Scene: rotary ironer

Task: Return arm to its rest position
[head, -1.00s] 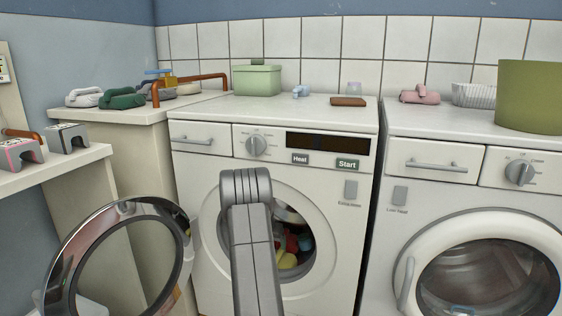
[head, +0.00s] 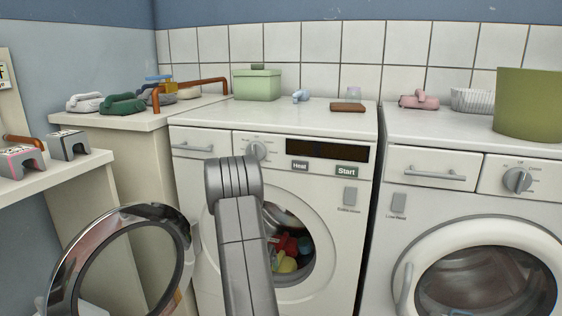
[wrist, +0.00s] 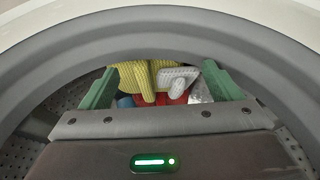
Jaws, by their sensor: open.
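My grey arm rises in front of the left machine (head: 350,230), its bent joint level with the lower edge of the control panel. My gripper (wrist: 162,78) shows in the wrist view with two green fingers spread apart. They are inside the round drum opening, framed by the grey rim (wrist: 170,22). Nothing is between the fingers' pads that I can see as held. Beyond them lie a yellow cloth (wrist: 140,75) and a white and grey piece (wrist: 178,78). In the head view the gripper is hidden behind my arm.
The left machine's round door (head: 75,255) stands open to the left. Coloured laundry (head: 288,250) lies in the drum. The right machine's door (head: 490,275) is shut. A shelf with grey blocks (head: 68,145) juts in at left.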

